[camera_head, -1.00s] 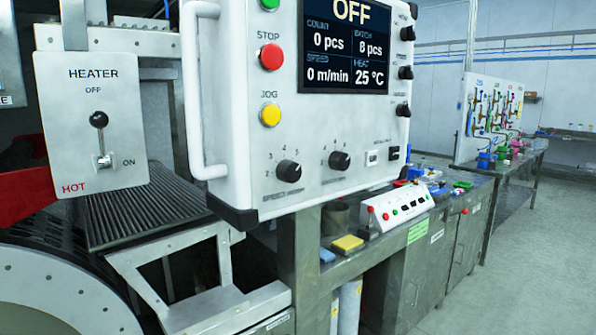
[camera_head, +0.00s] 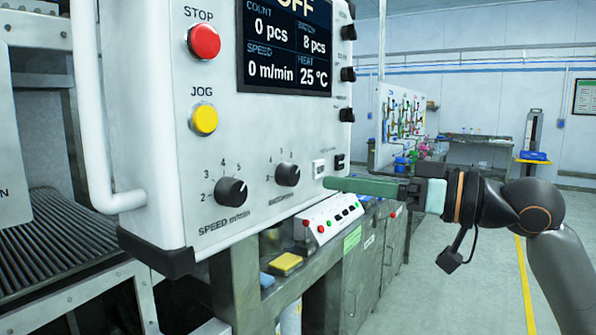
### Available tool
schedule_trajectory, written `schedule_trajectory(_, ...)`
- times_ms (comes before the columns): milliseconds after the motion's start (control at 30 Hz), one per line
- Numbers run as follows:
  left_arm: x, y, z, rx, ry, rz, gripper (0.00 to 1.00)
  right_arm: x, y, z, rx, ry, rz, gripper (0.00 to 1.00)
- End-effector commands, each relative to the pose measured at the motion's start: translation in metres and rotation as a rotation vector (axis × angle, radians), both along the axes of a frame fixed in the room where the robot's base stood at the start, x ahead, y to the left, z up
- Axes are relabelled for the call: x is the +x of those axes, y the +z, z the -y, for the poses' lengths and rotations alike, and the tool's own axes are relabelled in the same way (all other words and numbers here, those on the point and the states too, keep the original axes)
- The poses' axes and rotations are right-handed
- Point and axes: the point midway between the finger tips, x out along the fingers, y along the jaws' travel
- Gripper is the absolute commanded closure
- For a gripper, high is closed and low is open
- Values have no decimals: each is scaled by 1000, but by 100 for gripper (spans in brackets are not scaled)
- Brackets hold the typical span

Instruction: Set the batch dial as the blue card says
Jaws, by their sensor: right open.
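The control box (camera_head: 160,100) fills the left of the head view. Its lower face has two black knobs: the speed dial (camera_head: 231,192) on the left, and to its right the second dial (camera_head: 287,174), whose small label is too blurred to read surely. The screen (camera_head: 285,48) shows batch 8 pcs, count 0 pcs, speed 0 m/min and heat 25 °C. My right gripper (camera_head: 332,184) reaches in from the right, seen side-on, with green fingers pointing left. It is open, its tips to the right of the second dial. I cannot make out a blue card. My left gripper is out of view.
A red stop button (camera_head: 204,41) and a yellow jog button (camera_head: 204,119) sit above the dials. A white handle (camera_head: 95,110) runs along the box's left side. A small button panel (camera_head: 331,219) and a yellow block (camera_head: 285,263) are on the bench below. Floor is clear at right.

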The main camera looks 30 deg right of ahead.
Motion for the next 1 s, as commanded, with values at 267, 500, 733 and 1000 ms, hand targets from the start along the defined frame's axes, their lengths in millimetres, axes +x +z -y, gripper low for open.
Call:
schedule_trajectory(267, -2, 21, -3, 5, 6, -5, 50, 40, 3, -19, -4, -2, -3, 25)
schedule_trajectory(500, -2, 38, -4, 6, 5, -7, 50, 63, 4, -30, 1, -2, -1, 25)
schedule_trajectory(733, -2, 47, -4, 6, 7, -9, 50, 73, 1, -35, 0, -1, 1, 25)
schedule_trajectory(1000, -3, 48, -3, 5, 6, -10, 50, 75, -1, -36, 0, -2, 0, 25)
